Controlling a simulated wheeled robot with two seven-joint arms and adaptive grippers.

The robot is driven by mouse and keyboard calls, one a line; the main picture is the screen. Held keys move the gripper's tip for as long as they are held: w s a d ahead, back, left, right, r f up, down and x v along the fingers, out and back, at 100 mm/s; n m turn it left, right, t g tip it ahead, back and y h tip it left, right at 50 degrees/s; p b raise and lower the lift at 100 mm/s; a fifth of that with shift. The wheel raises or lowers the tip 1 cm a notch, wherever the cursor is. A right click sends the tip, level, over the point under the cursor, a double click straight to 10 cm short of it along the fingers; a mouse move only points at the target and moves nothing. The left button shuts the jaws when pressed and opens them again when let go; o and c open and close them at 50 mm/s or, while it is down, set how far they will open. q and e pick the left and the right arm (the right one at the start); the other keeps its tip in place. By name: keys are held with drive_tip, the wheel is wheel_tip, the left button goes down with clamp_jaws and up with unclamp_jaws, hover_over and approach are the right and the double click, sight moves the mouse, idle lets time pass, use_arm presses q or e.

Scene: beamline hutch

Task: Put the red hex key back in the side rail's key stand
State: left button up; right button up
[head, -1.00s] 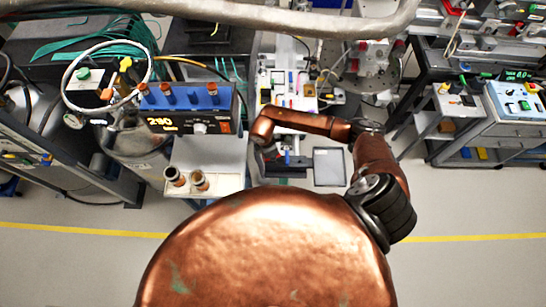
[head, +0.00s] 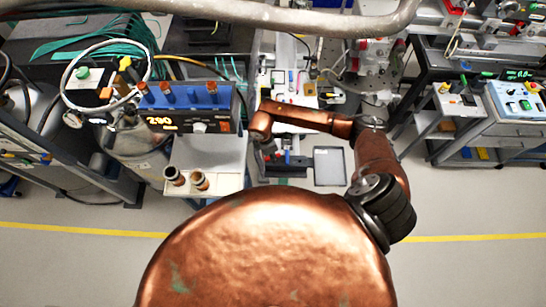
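A thin red piece (head: 299,82) stands out among small coloured items on the white bench top beyond my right forearm. It is too small to tell whether it is the red hex key. I cannot make out the side rail's key stand. My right arm reaches in from the right, with its forearm lying across the bench. My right gripper (head: 269,150) hangs at the forearm's left end, dark and mostly hidden by the wrist. I cannot see whether it is open or holds anything. My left gripper is not in view.
A blue-topped unit with a yellow display (head: 190,112) and a white shelf (head: 222,160) with two copper-coloured cups stand left of the gripper. A grey tray (head: 328,166) lies right of it, beside small blue items (head: 287,157). A thick pipe (head: 300,18) crosses the top.

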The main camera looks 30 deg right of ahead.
wheel_tip(320, 180, up, 9)
drive_tip(key=a+b, duration=0.1)
drive_tip(key=b, duration=0.1)
drive_tip(key=shift+w+a+r, duration=0.15)
drive_tip(key=shift+a, duration=0.1)
idle(0.3)
